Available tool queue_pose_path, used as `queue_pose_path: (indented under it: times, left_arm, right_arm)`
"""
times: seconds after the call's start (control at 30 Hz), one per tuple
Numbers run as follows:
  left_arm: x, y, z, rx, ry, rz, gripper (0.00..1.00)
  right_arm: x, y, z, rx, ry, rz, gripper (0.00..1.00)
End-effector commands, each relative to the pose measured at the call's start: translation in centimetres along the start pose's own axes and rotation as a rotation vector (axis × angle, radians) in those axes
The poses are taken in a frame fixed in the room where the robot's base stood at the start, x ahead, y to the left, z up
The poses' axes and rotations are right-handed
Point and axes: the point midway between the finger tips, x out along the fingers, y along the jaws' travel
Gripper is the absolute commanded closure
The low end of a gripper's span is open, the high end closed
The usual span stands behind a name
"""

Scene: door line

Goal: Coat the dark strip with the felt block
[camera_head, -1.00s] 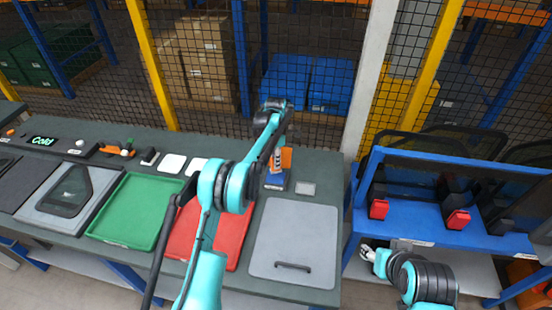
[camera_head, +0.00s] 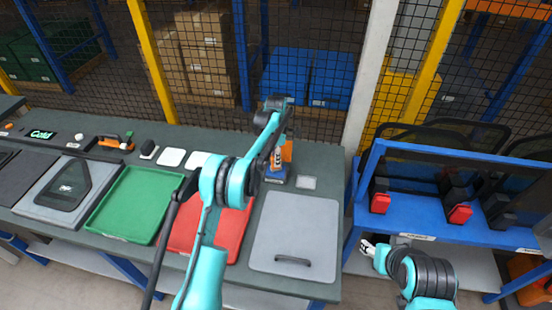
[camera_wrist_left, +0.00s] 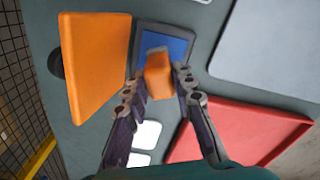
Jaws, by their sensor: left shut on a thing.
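My left gripper (camera_wrist_left: 160,80) is shut on a small orange block (camera_wrist_left: 157,74), which I take for the felt block. It holds the block over a dark-framed blue pad (camera_wrist_left: 178,46); I cannot tell whether they touch. In the head view the left gripper (camera_head: 277,158) is above the blue pad (camera_head: 276,177) at the back of the bench. A dark-rimmed pane (camera_head: 68,186) lies on a grey fixture at the left; I cannot make out a separate dark strip. My right gripper (camera_head: 368,247) is low, right of the bench; its jaw opening is unclear.
A large orange piece (camera_wrist_left: 93,60) stands close beside the left gripper. A green tray (camera_head: 138,206), a red tray (camera_head: 235,222) and a grey handled board (camera_head: 293,238) lie along the bench. A blue rack (camera_head: 425,215) with dark panes stands right. Mesh fencing is behind.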

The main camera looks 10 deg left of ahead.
Motion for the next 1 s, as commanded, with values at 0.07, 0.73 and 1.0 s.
queue_pose_path:
  times: [0.07,0.73,1.0]
  left_arm:
    - [0.04,0.0,0.0,0.0,0.0,0.0,0.98]
    - [0.85,0.0,0.0,0.0,0.0,0.0,0.98]
    - [0.96,0.0,0.0,0.0,0.0,0.0,0.98]
  right_arm:
    - [0.03,0.0,0.03,0.0,0.0,0.0,0.51]
    - [0.46,0.0,0.33,0.0,0.0,0.0,0.51]
    - [0.51,0.0,0.37,0.0,0.0,0.0,0.51]
